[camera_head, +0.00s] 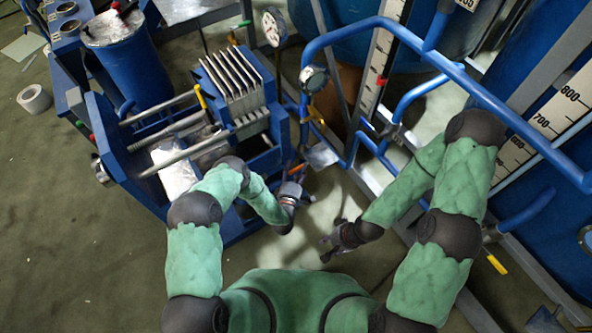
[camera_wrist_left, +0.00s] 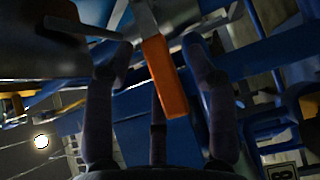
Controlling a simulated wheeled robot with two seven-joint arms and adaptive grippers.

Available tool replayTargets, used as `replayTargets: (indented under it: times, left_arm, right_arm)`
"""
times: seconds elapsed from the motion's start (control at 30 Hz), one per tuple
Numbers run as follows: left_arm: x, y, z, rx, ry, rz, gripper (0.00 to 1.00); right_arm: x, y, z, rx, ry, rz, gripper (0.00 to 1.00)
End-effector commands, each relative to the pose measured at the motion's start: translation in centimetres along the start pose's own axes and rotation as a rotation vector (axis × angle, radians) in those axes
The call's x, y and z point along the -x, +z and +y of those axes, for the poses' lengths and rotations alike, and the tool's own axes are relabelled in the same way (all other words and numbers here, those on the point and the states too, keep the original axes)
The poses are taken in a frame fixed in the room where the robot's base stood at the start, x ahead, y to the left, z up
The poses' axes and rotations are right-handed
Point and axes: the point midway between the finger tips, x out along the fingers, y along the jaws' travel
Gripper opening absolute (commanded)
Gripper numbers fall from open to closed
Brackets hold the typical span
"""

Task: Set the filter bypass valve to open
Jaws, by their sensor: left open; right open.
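An orange valve handle (camera_head: 297,169) shows at the right end of the blue filter press frame, just beyond my left gripper (camera_head: 294,182). No label on the valve can be read. My right gripper (camera_head: 328,246) is open and empty, low over the floor, away from the valve.
The filter press (camera_head: 225,85) with its plates stands left of the valve. Blue pipe railing (camera_head: 440,62), a pressure gauge (camera_head: 313,78) and blue tanks stand to the right. A yellow handle (camera_head: 200,96) sits on the press. Floor is open at lower left.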

Motion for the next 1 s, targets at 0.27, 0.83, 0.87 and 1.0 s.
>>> replayTargets:
  times: [0.27, 0.83, 0.87, 1.0]
  left_arm:
    - [-0.1, 0.0, 0.1, 0.0, 0.0, 0.0, 0.46]
    - [0.0, 0.0, -0.5, 0.032, 0.033, 0.001, 0.0]
    - [0.0, -0.1, -0.6, 0.041, 0.041, 0.001, 0.0]
    - [0.0, -0.1, -1.3, 0.097, 0.099, 0.002, 0.0]
  right_arm:
    - [0.0, 0.0, 0.0, 0.0, 0.0, 0.0, 0.43]
    - [0.0, 0.0, 0.0, 0.0, 0.0, 0.0, 0.43]
    - [0.0, 0.0, 0.0, 0.0, 0.0, 0.0, 0.43]
    - [0.0, 0.0, 0.0, 0.0, 0.0, 0.0, 0.43]
